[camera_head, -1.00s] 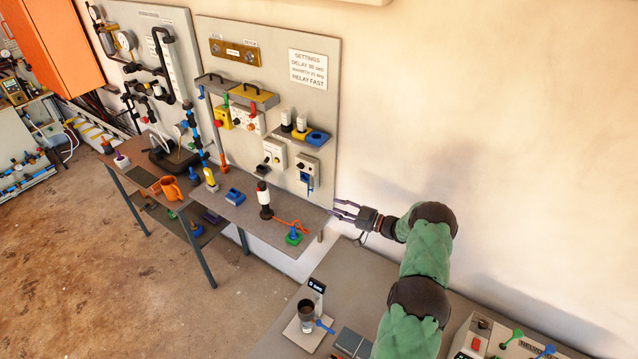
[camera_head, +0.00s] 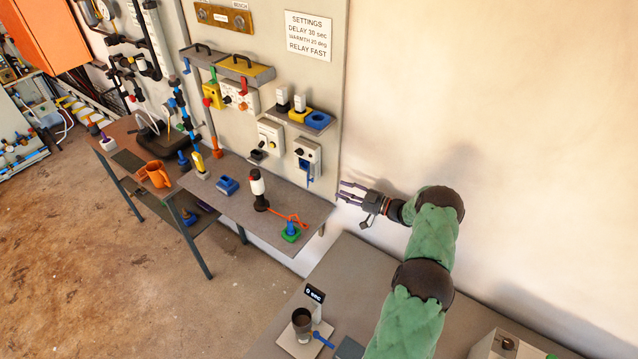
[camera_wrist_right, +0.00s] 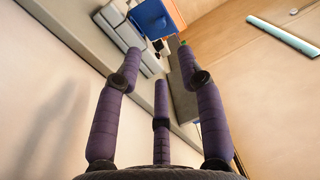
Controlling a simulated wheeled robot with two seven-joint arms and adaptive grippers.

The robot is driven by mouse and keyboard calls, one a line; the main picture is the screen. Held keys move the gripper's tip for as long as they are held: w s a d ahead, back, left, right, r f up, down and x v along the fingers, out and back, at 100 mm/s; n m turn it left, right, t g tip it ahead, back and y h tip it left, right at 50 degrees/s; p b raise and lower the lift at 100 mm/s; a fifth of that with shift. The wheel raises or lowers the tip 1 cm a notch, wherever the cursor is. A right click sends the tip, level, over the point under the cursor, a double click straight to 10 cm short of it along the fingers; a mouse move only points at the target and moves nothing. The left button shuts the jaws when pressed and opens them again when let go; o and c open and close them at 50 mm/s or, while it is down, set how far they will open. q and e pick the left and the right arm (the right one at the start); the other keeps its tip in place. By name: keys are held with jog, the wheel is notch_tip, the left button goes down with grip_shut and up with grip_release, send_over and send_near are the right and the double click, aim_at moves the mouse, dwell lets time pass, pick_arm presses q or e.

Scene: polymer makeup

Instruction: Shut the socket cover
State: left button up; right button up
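A white socket box (camera_head: 309,150) is on the upright panel, near the panel's right edge. A blue flap, which looks like the socket cover (camera_head: 306,168), hangs below its front, seemingly open. My right gripper (camera_head: 350,192) is to the right of the box and lower, clear of it, beside the cream wall. Its purple fingers are spread and empty. In the right wrist view the three fingers (camera_wrist_right: 160,70) stand apart, and a blue piece (camera_wrist_right: 153,20), likely the cover, shows beyond them by pale boxes. My left gripper is not in view.
A small shelf with a blue ring (camera_head: 318,119) juts out above the box. A nearer table (camera_head: 345,270) lies under my right arm.

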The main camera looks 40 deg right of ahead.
jog(key=p+x, duration=0.2)
jog(key=x, duration=0.8)
jog(key=shift+w, duration=0.4)
jog(key=shift+a, duration=0.15)
grip_shut()
